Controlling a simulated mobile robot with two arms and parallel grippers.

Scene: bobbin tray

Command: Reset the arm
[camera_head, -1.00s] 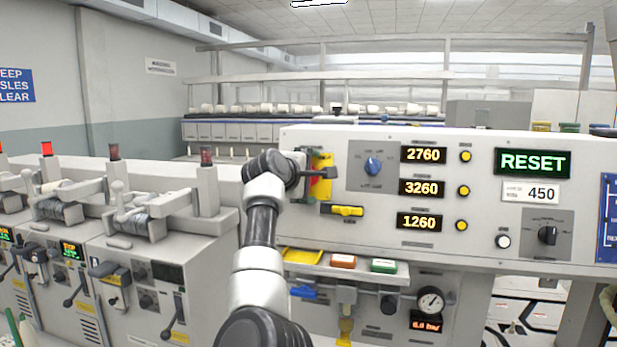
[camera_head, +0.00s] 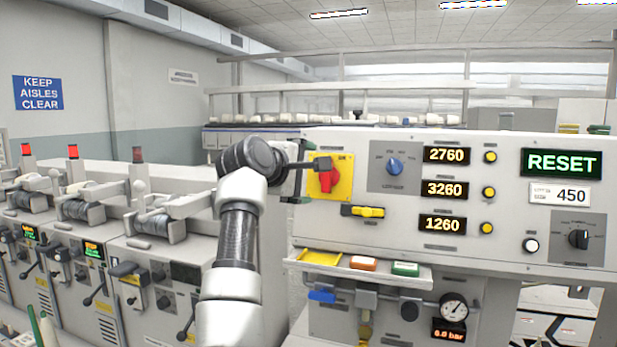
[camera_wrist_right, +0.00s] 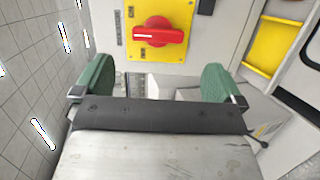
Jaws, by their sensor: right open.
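My right gripper (camera_head: 301,174) is in front of the left end of the white control panel (camera_head: 440,238). Its two green fingers are spread and empty in the right wrist view (camera_wrist_right: 156,84). A red rotary switch (camera_head: 328,177) on a yellow plate (camera_head: 345,164) is just to the gripper's right in the head view. In the right wrist view the red switch (camera_wrist_right: 158,37) lies beyond the fingertips with nothing gripping it. The panel's display (camera_head: 561,163) reads RESET in green. My left gripper is not in view.
The panel also carries a blue knob (camera_head: 394,167), a yellow handle (camera_head: 367,211), yellow buttons and a black dial (camera_head: 579,238). Machine units with levers and red lamps (camera_head: 73,152) stand at left.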

